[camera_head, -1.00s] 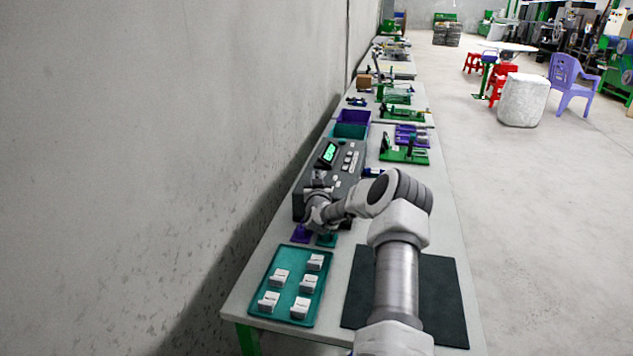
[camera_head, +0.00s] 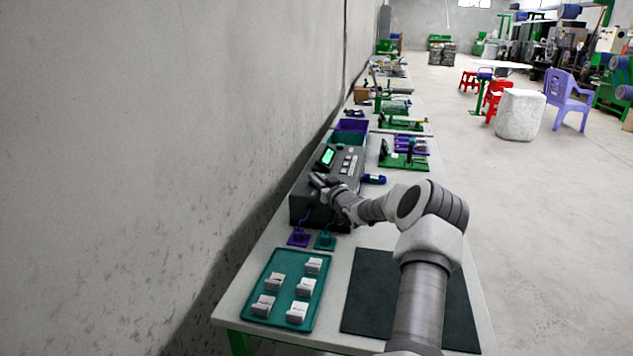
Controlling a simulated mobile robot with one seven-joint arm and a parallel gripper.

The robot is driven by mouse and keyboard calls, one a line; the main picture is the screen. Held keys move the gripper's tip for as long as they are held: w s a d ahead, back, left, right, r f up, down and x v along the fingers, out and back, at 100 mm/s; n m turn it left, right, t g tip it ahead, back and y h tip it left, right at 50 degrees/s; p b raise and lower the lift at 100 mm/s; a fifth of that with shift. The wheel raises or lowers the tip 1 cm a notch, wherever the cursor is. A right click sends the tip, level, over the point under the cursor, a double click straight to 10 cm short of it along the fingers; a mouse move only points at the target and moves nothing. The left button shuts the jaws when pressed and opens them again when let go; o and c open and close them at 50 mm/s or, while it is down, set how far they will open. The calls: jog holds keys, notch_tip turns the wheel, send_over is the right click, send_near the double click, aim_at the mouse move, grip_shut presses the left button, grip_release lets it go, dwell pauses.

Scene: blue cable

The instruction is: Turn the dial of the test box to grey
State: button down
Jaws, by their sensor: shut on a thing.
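The test box (camera_head: 349,205) is a dark grey box on the bench against the wall, with a lit green display (camera_head: 327,156) and a row of pale buttons (camera_head: 349,164). My gripper (camera_head: 318,181) is at the box's near top left, below the display, with the arm reaching in from the right. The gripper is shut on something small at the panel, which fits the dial. The dial itself and its colour marks are hidden by the gripper, so its setting cannot be read.
A teal tray (camera_head: 262,325) with several white blocks stands at the near left. A dark mat (camera_head: 367,310) lies beside it. Purple (camera_head: 299,238) and teal (camera_head: 325,242) pieces with cables sit before the box. A blue item (camera_head: 374,179) lies right of it.

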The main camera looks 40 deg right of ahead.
jog(key=shift+y, duration=0.3)
dwell(0.4)
jog(key=c, duration=0.9)
grip_release()
jog(key=s+a+p, duration=0.1)
jog(key=s+a, duration=0.1)
jog(key=s, duration=1.5)
jog(key=shift+s+a+p, duration=0.15)
jog(key=shift+p, duration=0.25)
